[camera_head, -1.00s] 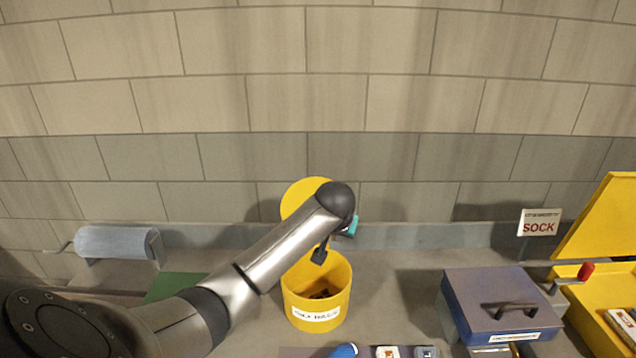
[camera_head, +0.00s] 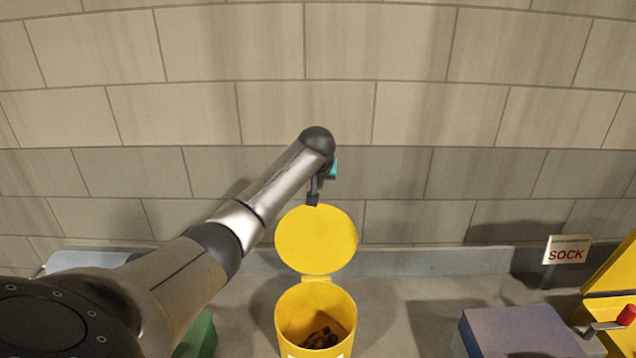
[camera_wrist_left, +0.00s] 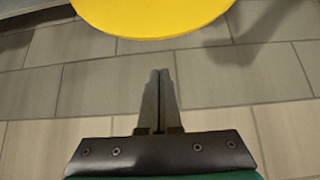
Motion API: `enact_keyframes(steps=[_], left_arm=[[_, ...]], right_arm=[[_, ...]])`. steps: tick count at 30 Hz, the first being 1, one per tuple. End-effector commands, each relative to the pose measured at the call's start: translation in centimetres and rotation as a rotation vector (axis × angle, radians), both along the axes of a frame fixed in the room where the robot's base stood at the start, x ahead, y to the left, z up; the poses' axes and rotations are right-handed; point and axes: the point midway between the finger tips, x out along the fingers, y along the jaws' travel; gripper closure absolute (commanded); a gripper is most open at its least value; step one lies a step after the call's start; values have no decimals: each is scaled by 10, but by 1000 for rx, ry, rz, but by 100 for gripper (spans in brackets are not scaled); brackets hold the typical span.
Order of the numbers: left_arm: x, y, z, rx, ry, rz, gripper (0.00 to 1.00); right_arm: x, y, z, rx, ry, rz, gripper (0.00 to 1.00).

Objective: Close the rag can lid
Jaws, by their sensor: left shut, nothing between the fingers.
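The yellow rag can (camera_head: 287,318) stands on the bench, with dark rags (camera_head: 320,337) inside. Its round yellow lid (camera_head: 316,239) stands open, raised upright at the back of the can near the wall. The lid's edge also shows at the top of the left wrist view (camera_wrist_left: 150,16). My left gripper (camera_head: 313,199) is shut and empty, just above the top edge of the lid. In the left wrist view its fingers (camera_wrist_left: 159,75) are together, with a gap between them and the lid. My right gripper is not in view.
A block wall rises close behind the lid. A blue-grey box (camera_head: 520,333) and a SOCK sign (camera_head: 567,251) stand to the right, beside a yellow case (camera_head: 612,290). A paper roll (camera_head: 88,260) and a green object (camera_head: 197,335) lie left.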

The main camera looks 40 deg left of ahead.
Motion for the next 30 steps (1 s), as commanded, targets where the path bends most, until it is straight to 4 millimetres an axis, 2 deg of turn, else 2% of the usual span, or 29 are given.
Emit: enact_keyframes(steps=[12, 26, 30], left_arm=[[21, 16, -31, -2, 1, -1, 100], [37, 29, -58, -1, 0, -1, 100], [30, 25, -56, 4, 2, -3, 100]], right_arm=[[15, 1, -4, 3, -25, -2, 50], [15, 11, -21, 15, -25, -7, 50], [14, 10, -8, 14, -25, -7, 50]])
